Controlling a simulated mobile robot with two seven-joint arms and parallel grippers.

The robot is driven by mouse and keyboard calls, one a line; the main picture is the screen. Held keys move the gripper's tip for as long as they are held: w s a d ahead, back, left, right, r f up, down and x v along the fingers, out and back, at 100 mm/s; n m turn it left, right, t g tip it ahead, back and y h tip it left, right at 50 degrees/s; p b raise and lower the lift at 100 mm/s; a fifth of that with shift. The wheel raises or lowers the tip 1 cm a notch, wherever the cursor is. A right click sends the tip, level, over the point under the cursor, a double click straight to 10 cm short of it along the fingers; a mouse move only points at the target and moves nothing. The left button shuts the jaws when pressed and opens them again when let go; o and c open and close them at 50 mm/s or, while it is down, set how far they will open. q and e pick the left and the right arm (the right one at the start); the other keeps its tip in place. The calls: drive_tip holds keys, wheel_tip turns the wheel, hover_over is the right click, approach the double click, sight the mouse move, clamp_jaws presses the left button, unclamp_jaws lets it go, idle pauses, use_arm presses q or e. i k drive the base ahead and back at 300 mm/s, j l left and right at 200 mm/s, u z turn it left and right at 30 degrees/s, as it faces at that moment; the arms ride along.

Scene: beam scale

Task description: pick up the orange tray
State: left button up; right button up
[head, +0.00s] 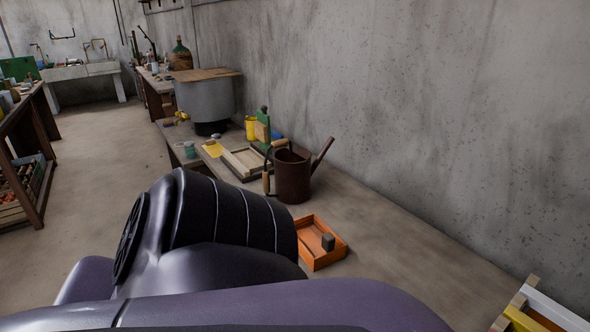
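The orange tray (312,259) is a shallow, open rectangular tray on the bench top, just right of the middle in the head view. A small dark grey block (328,242) is at its right side. My own dark arm links fill the lower left and hide the tray's left part. Neither of my grippers shows in this view, so I cannot see where they are relative to the tray.
A brown watering can (293,178) stands just behind the tray. Behind it are a wooden frame (243,161) and a large grey pot (206,98). The concrete wall (430,120) bounds the bench's right side. Bare bench top (400,250) lies right of the tray.

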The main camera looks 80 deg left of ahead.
sight(320, 247)
drive_tip(key=j+u, duration=0.15)
drive_tip(key=u, duration=0.25)
drive_tip(key=j+u, duration=0.1)
drive_tip(key=u, duration=0.3)
drive_tip(key=j+u, duration=0.15)
drive_tip(key=u, duration=0.25)
